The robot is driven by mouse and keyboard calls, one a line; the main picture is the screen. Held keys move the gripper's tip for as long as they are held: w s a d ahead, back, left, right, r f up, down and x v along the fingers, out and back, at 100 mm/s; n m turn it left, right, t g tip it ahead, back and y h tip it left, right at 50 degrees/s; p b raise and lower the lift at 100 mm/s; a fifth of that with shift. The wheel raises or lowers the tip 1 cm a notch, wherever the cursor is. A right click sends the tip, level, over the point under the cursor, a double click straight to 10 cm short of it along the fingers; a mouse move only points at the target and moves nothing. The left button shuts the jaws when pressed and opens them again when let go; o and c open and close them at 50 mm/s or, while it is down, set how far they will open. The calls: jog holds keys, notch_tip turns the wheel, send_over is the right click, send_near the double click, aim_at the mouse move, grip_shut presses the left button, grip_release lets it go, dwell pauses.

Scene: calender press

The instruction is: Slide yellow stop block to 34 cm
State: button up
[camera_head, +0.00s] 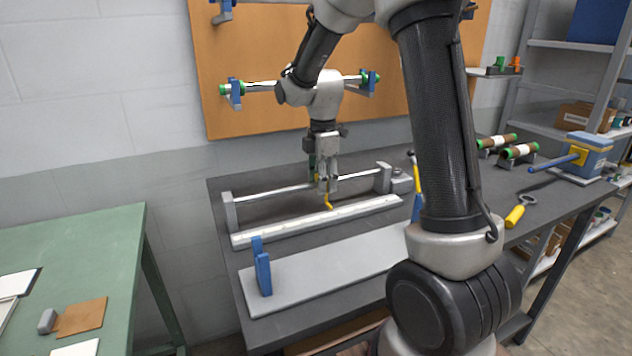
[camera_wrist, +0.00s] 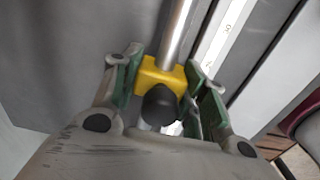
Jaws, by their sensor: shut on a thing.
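The yellow stop block (camera_wrist: 160,76) sits on a shiny metal rod (camera_wrist: 178,30), with a black knob (camera_wrist: 160,105) on its near side. In the head view a yellow pointer (camera_head: 328,202) shows below my gripper (camera_head: 327,184), over the rail. My gripper is shut on the block, with the green-padded fingers on either side of it, as the wrist view shows (camera_wrist: 166,82). A white scale (camera_head: 300,222) runs along the front of the rail. Its numbers are too small to read in the head view, and only a blurred mark shows in the wrist view.
Grey end posts (camera_head: 229,211) hold the rod on the dark bench. A light grey plate (camera_head: 330,268) with a blue bracket (camera_head: 262,268) lies in front. A yellow-handled tool (camera_head: 416,180) stands right of the rail. A green table (camera_head: 80,245) is at left.

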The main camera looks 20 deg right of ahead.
jog(key=shift+d, duration=0.25)
jog(key=shift+w+d, duration=0.1)
jog(key=shift+d, duration=4.95)
jog(key=o, duration=1.2)
notch_tip(320, 180, up, 12)
jog(key=shift+r, duration=0.1)
